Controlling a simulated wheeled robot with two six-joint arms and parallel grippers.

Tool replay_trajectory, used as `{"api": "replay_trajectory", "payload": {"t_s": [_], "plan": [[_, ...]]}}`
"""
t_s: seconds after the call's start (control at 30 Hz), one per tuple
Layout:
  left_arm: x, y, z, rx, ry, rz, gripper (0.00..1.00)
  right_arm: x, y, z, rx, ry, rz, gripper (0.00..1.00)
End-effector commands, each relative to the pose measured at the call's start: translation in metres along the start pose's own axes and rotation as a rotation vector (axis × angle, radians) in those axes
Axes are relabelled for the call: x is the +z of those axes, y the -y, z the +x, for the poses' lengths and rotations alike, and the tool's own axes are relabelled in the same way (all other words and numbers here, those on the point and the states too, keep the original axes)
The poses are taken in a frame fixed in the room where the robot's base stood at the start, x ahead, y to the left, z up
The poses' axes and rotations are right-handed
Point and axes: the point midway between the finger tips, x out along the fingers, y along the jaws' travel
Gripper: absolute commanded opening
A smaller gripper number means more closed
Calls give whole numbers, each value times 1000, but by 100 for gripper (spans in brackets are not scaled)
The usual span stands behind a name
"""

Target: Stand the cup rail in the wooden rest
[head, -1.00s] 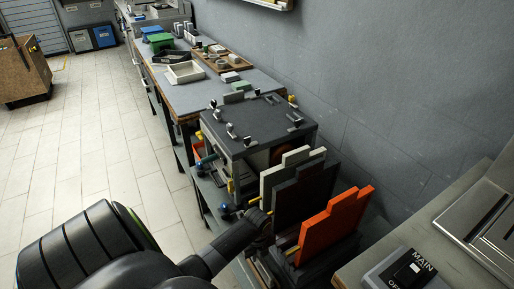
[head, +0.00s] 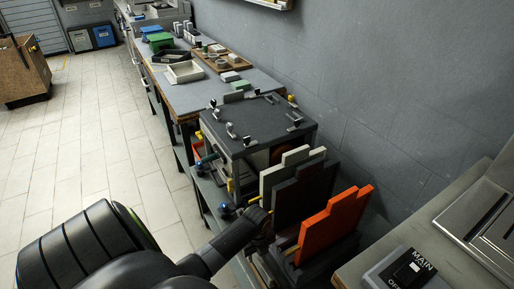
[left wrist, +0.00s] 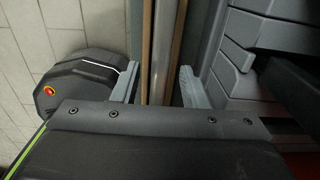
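My left gripper (head: 258,217) is low beside the boiler stand, next to the dark stepped panel; its fingers are hard to make out in the head view. In the left wrist view my left gripper (left wrist: 158,84) has its two grey fingers apart. Between and beyond them run a long grey metallic strip (left wrist: 162,45) and brown wood-like edges (left wrist: 147,40). I cannot tell whether these are the cup rail and the wooden rest, or whether the fingers touch them. No cup rail is clearly recognisable in the head view. My right gripper is not in view.
A dark boiler box (head: 260,122) stands beside a grey worktable (head: 200,92) with trays. Pale, dark (head: 305,195) and orange (head: 335,225) stepped panels stand upright right of my gripper. A counter with a MAIN switch box (head: 405,272) is at lower right.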

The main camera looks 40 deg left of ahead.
Motion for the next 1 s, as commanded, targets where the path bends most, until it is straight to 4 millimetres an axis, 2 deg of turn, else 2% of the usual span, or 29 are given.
{"api": "replay_trajectory", "payload": {"t_s": [0.4, 0.6, 0.8, 1.0], "plan": [[1, 1, -99, -4, 4, 3, 40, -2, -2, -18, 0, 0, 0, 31], [0, 0, -138, -4, 3, 2, 40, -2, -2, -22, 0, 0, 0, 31], [0, 0, -158, -2, 1, 1, 40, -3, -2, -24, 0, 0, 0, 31], [0, 0, -161, -1, 1, 1, 40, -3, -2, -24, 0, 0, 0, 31]]}}
